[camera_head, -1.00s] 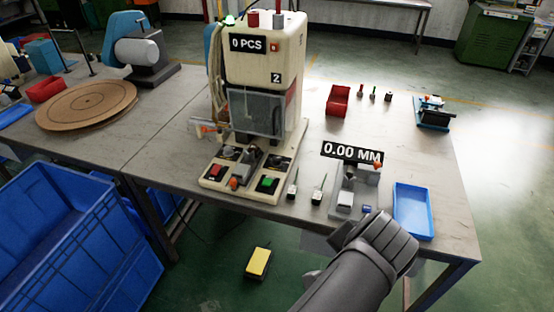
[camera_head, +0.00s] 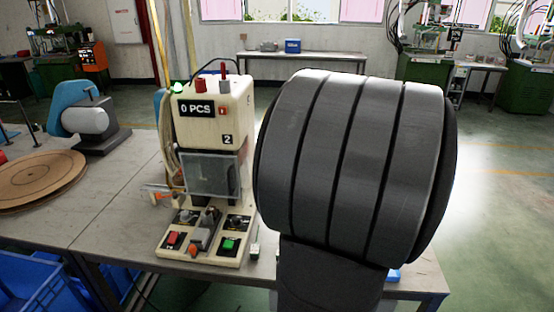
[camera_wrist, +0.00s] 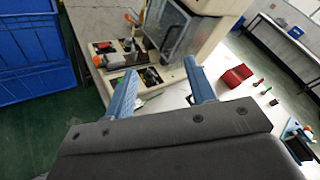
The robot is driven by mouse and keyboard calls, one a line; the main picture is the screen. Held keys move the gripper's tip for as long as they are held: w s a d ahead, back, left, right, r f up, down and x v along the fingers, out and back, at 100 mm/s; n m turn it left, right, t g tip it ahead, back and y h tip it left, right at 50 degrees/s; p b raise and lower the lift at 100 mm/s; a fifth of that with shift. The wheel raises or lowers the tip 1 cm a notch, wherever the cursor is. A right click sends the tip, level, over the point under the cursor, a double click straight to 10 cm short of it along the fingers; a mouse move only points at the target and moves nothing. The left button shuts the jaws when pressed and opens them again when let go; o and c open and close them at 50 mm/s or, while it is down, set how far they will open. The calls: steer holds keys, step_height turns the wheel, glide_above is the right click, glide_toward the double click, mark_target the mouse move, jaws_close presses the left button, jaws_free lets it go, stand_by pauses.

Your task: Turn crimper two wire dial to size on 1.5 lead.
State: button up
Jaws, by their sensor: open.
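The crimper marked 2 (camera_head: 238,105) is a cream machine on the table, its counter reading 0 PCS. At its base are a red button (camera_head: 173,238), a green button (camera_head: 229,244) and two dark panels with small knobs, one on the left (camera_head: 184,217) and one on the right (camera_head: 237,222). Their scale marks are too small to read. In the wrist view, my gripper (camera_wrist: 161,68) is open and empty, its two blue fingers pointing toward the crimper's base. The fingers look apart from the machine. In the head view my arm hides the gripper and most of the table's right side, leads included.
A clear guard (camera_head: 210,175) covers the crimper's front. A red bin (camera_wrist: 236,75) stands right of the machine in the wrist view. A blue crate (camera_head: 35,285) is on the floor at left. A round wooden board (camera_head: 35,180) lies on the table's left.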

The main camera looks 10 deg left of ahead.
steer(key=w+a+f+m+g, duration=0.1)
steer(key=w+a+f+m, duration=0.25)
steer(key=w+f, duration=0.55)
steer(key=m+g, duration=0.1)
steer(key=m, duration=0.2)
glide_toward(239, 219)
steer(key=shift+h, duration=0.4)
steer(key=x, duration=1.1)
steer(key=shift+a+r, duration=0.1)
steer(key=shift+a, duration=0.35)
steer(key=c, duration=1)
